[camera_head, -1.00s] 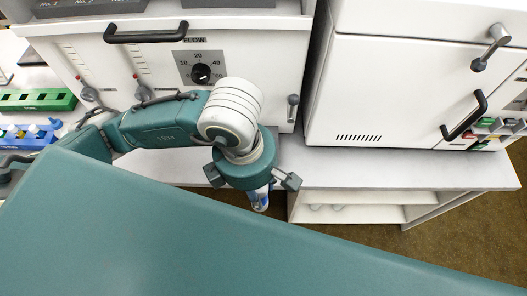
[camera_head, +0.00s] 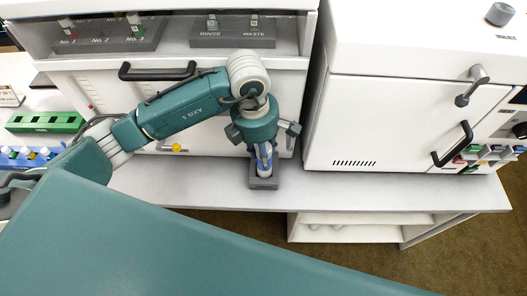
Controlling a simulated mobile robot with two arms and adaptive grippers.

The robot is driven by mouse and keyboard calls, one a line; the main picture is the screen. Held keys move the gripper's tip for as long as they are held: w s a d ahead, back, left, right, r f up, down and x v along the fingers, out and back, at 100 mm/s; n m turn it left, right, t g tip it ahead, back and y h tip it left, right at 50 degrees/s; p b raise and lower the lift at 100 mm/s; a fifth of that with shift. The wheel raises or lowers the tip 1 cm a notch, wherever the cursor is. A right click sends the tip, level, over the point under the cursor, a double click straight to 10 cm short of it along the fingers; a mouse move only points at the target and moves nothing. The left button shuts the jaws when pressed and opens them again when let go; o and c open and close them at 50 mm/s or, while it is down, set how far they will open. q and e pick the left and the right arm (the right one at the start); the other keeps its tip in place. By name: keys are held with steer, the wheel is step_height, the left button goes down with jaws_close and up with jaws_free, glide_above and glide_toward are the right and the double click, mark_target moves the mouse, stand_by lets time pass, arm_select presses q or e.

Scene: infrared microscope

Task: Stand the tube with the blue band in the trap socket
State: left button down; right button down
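My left gripper (camera_head: 264,152) points down in front of the white cabinet, with its fingers closed around a tube (camera_head: 265,168). The tube has a pale lower part and some blue higher up, between the fingers. It looks upright. Its lower end is at a small dark grey block (camera_head: 263,183) on the bench, which looks like the trap socket. I cannot tell how deep the tube sits in it, as the fingers and wrist hide its upper part. My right gripper is not in view.
A white bench (camera_head: 400,190) runs below the cabinet with a black handle (camera_head: 157,72) and the white instrument (camera_head: 400,110) at right. Racks marked RINSE and WASTE (camera_head: 232,42) stand on the cabinet shelf. A green rack (camera_head: 45,122) and a blue rack (camera_head: 25,157) are at left.

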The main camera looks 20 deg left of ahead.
arm_select(q)
steer(key=f+p, duration=0.1)
steer(key=f, duration=0.2)
steer(key=shift+a+f+p, duration=0.2)
steer(key=shift+p, duration=0.2)
steer(key=shift+f, duration=0.15)
steer(key=shift+w+f, duration=0.1)
steer(key=shift+w, duration=0.05)
steer(key=c, duration=1.5)
jaws_free()
steer(key=shift+w+f, duration=0.1)
steer(key=shift+c, duration=0.2)
steer(key=o, duration=0.3)
steer(key=shift+w, duration=0.15)
steer(key=shift+o, duration=0.2)
steer(key=shift+w, duration=0.1)
